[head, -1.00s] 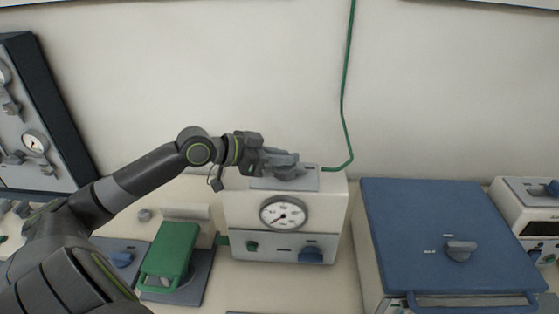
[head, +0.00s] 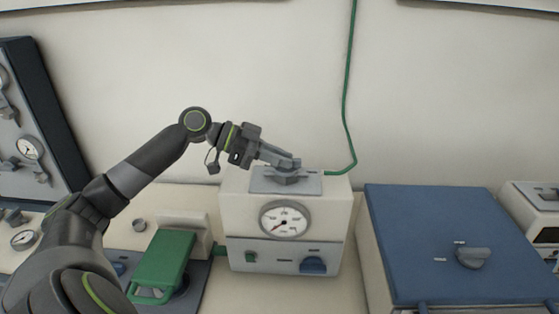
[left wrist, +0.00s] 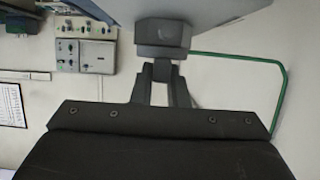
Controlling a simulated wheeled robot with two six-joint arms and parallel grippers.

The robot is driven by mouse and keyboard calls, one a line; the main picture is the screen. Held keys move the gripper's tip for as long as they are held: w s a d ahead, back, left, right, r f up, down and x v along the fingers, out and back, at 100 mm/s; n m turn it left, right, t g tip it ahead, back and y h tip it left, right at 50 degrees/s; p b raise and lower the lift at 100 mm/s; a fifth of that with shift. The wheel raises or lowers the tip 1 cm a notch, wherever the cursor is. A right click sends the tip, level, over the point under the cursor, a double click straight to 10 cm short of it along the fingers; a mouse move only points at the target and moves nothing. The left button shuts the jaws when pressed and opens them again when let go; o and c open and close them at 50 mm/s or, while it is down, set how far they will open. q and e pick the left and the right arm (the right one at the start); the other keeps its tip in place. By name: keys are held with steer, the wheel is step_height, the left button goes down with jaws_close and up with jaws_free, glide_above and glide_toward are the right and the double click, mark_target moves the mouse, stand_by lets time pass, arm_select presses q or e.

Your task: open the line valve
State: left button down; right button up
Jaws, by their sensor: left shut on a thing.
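The line valve (head: 286,180) is a grey handle on a grey plate on top of a white box with a round gauge (head: 285,220). A green line runs from the box's back right up the wall. My left gripper (head: 294,163) reaches in from the left, angled down, with its fingers shut on the valve handle. In the left wrist view, the fingers (left wrist: 161,72) meet the grey valve handle (left wrist: 160,36); part of the handle is hidden by them. The gauge needle points to the lower left. My right gripper is not in view.
A green-handled press-like device (head: 165,262) stands left of the box, below my left arm. A blue-topped furnace (head: 440,235) with a grey knob stands to the right. A dark-framed gauge panel (head: 35,130) is at the far left. The wall above the box is clear apart from the green line (head: 346,100).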

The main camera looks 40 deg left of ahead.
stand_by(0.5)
arm_select(q)
steer(key=c, duration=1.4)
jaws_free()
steer(key=shift+c, duration=0.2)
steer(key=shift+a, duration=0.1)
steer(key=shift+s+a, duration=0.2)
steer(key=shift+a, duration=0.2)
steer(key=p+v, duration=0.8)
steer(key=v, duration=0.8)
steer(key=shift+a+r+p, duration=0.2)
steer(key=shift+r+p, duration=0.1)
steer(key=shift+r, duration=0.05)
